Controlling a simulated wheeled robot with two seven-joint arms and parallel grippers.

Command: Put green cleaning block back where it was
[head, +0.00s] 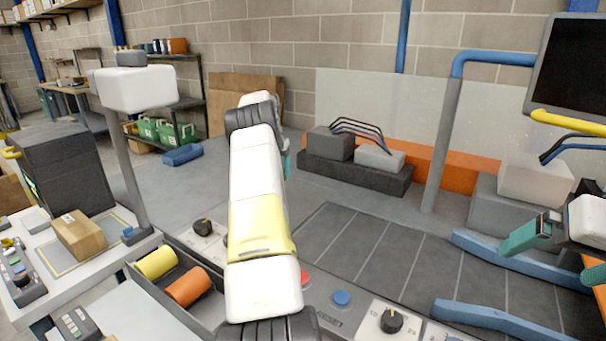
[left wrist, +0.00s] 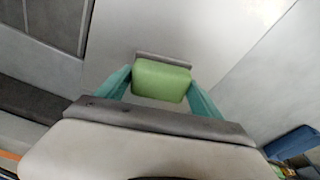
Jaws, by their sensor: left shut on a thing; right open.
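The green cleaning block (left wrist: 161,81) shows in the left wrist view, between the teal fingers of my left gripper (left wrist: 160,88). The gripper is shut on it. A thin grey edge shows just behind the block, with a pale, smooth surface beyond; I cannot tell whether the block touches either. In the head view my left arm reaches away up the middle and hides the block and nearly all of the gripper. My right gripper (head: 560,256) is at the right edge of the head view, open and empty, with its teal fingers apart.
A dark tray (head: 208,315) with a yellow and an orange roll is left of my left arm. A cardboard box (head: 79,234) lies on the white bench. Blue rails (head: 500,322) and a blue-grey post (head: 441,150) stand at right. Open floor lies beyond the console.

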